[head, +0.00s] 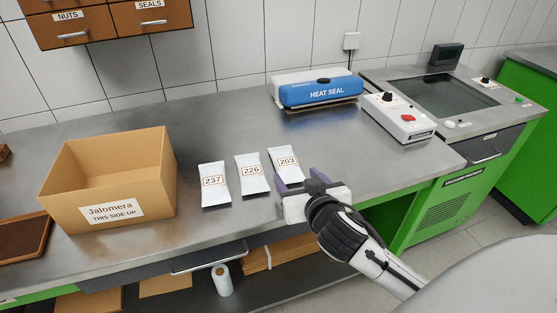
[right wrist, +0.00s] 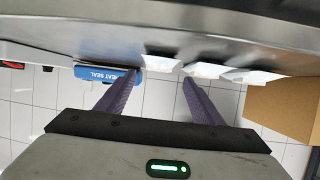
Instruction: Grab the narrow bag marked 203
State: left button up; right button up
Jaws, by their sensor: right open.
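The narrow white bag marked 203 (head: 287,163) lies on the steel bench, the rightmost of three similar bags. The bag marked 226 (head: 251,172) and the bag marked 237 (head: 213,182) lie to its left. My right gripper (head: 300,179) is open and empty at the near end of bag 203, its fingers pointing towards it. In the right wrist view, bag 203 (right wrist: 160,64) shows beyond and between the open fingers (right wrist: 157,80). I cannot tell whether the fingers touch it. My left gripper is not in view.
An open cardboard box (head: 108,178) stands at the left, beside a brown tray (head: 22,241). The blue heat sealer (head: 318,90) and a control box with a red button (head: 398,118) stand behind. The bench right of bag 203 is clear.

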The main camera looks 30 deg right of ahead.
aim_at(289, 167)
jog(key=shift+x, duration=0.95)
jog(key=shift+w+d+f, duration=0.15)
jog(key=shift+w+d, duration=0.05)
jog(key=shift+w, duration=0.1)
jog(key=shift+w+d+f, duration=0.1)
jog(key=shift+w+f, duration=0.05)
jog(key=shift+w, duration=0.1)
jog(key=p+x, duration=0.1)
jog(key=x, duration=0.3)
jog(key=shift+w, duration=0.1)
jog(key=shift+w+d+f, duration=0.1)
jog(key=shift+w+f, duration=0.1)
jog(key=shift+w, duration=0.1)
jog(key=c, duration=0.9)
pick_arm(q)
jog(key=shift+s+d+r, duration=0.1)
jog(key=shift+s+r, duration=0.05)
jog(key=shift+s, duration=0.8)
pick_arm(e)
jog(key=shift+c, duration=0.2)
